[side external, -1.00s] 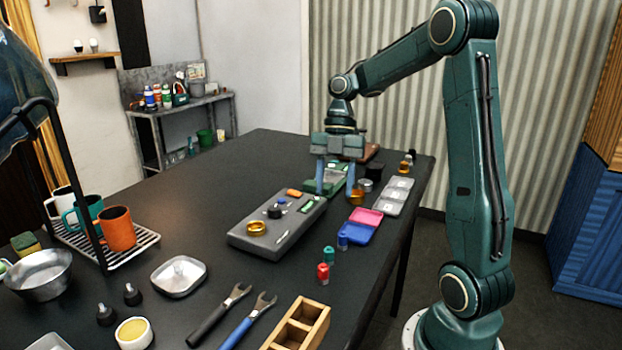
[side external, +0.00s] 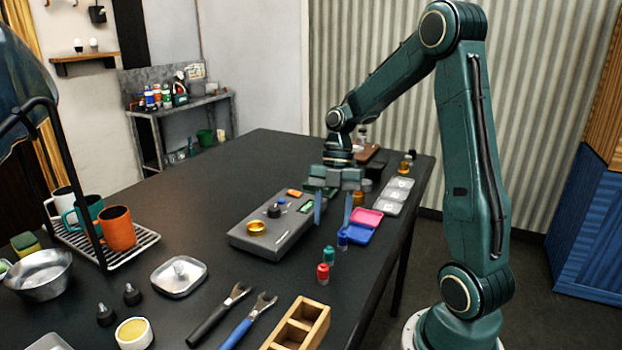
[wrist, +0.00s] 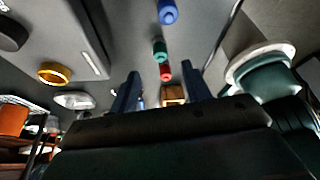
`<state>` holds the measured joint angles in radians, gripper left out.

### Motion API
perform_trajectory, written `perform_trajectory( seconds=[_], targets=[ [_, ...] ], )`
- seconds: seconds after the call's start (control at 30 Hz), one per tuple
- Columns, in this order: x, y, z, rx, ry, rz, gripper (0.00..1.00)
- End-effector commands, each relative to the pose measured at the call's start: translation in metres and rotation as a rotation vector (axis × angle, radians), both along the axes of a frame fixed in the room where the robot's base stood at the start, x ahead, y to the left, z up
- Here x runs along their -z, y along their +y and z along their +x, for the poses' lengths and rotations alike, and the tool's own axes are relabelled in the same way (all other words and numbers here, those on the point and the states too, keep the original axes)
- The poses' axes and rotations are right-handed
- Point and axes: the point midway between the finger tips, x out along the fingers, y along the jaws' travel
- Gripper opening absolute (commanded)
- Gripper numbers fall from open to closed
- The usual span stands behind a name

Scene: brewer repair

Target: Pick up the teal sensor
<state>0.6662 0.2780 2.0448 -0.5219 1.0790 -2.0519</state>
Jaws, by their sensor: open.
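The teal sensor (side external: 329,254) is a small upright cylinder on the dark table, between a blue one (side external: 342,239) and a red one (side external: 323,272). It also shows in the wrist view (wrist: 160,50), in front of my fingers. My gripper (side external: 333,222) points down, with its two blue fingers apart and nothing between them. It is beyond the sensor in the side view, beside the right end of the grey repair tray, and does not touch the sensor. The fingers also show in the wrist view (wrist: 160,75).
The grey tray (side external: 250,243) holds several small parts, including a gold ring (side external: 256,226). Pink (side external: 367,217) and blue (side external: 359,235) shallow bins lie to the right. Two wrenches (side external: 246,321) and a wooden box (side external: 310,318) lie nearer the camera.

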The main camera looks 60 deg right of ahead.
Motion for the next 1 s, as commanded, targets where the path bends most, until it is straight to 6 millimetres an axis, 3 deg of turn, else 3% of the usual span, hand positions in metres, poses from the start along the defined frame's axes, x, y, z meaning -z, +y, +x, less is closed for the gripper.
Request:
perform_trajectory(
  seconds=[0.17,0.57,1.0],
  targets=[
    [0.015,0.006,-0.001,0.0,0.001,-0.001,0.48],
    [0.023,0.01,-0.003,0.0,0.001,0.0,0.48],
    [0.062,0.027,-0.007,-0.001,0.002,0.001,0.48]
  ],
)
